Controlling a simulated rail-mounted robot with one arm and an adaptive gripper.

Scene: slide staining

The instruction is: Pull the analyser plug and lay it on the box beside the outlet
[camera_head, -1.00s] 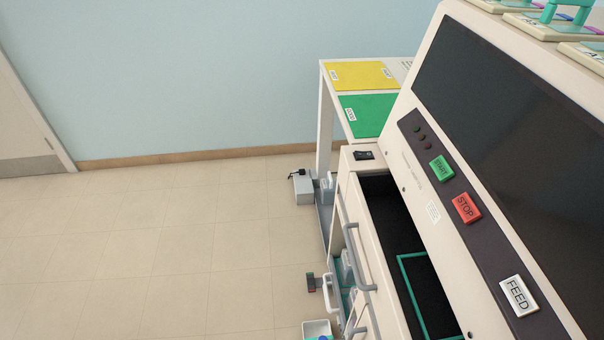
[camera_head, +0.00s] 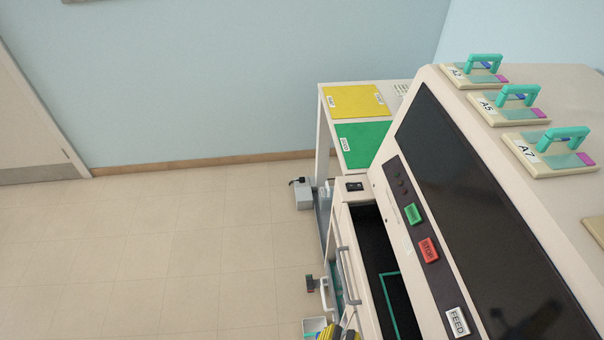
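A small black plug-like piece (camera_head: 297,182) shows at the top of a small grey box (camera_head: 304,199) on the floor, left of the bench legs. It is too small to tell whether it is seated in an outlet or lies loose. The white analyser (camera_head: 368,188) fills the right side, with a dark screen and green, red and white buttons. A yellow and black two-part shape (camera_head: 338,333), apparently my gripper, is cut off by the bottom edge, well in front of the grey box. Its fingertip opening and any held thing cannot be made out.
A bench with yellow (camera_head: 355,101) and green (camera_head: 365,144) panels stands behind the analyser. Labelled slide holders (camera_head: 550,152) sit on top. The floor left is clear.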

